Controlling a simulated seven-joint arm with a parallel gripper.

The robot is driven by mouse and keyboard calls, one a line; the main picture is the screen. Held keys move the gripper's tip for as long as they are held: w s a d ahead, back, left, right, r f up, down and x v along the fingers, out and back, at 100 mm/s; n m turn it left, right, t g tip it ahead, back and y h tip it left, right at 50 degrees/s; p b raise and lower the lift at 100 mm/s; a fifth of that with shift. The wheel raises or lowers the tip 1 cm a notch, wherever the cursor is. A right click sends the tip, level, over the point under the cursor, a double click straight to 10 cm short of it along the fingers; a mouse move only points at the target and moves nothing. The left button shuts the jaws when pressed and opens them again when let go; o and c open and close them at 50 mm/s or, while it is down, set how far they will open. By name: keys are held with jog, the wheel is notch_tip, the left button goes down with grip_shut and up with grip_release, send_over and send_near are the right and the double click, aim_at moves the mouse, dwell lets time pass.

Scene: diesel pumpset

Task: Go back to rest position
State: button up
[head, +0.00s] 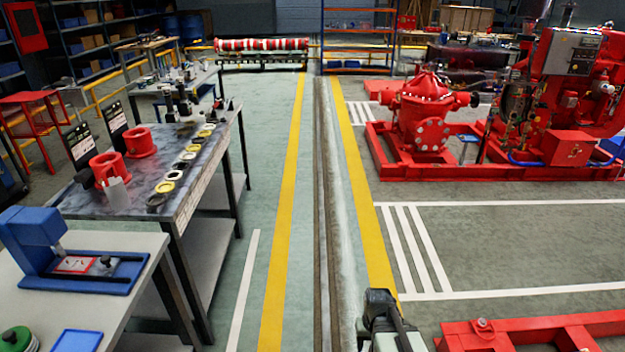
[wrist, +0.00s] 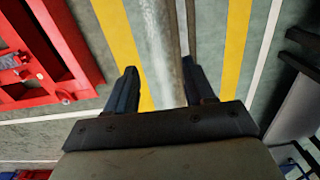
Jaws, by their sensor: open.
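My gripper (wrist: 157,90) shows in the wrist view with its two dark fingers spread apart, open and empty. Behind it lies the floor with the grey rail strip (wrist: 160,45) and yellow lines. In the head view my arm's end (head: 382,310) is at the bottom centre, over the right yellow line. Its fingers cannot be made out clearly there. Nothing touches the gripper in either view.
A red frame (head: 540,328) lies on the floor close to the right of my arm. A red pumpset (head: 425,115) stands farther back right. Workbenches (head: 150,205) with red parts and rings line the left. The central aisle ahead is clear.

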jog(key=s+f+g, duration=0.3)
jog(key=s+f, duration=0.6)
jog(key=s, duration=0.5)
jog(key=s+f+g, duration=0.3)
jog(key=s+f, duration=0.6)
jog(key=s, duration=0.5)
jog(key=shift+s+f, duration=0.2)
jog(key=shift+f, duration=0.2)
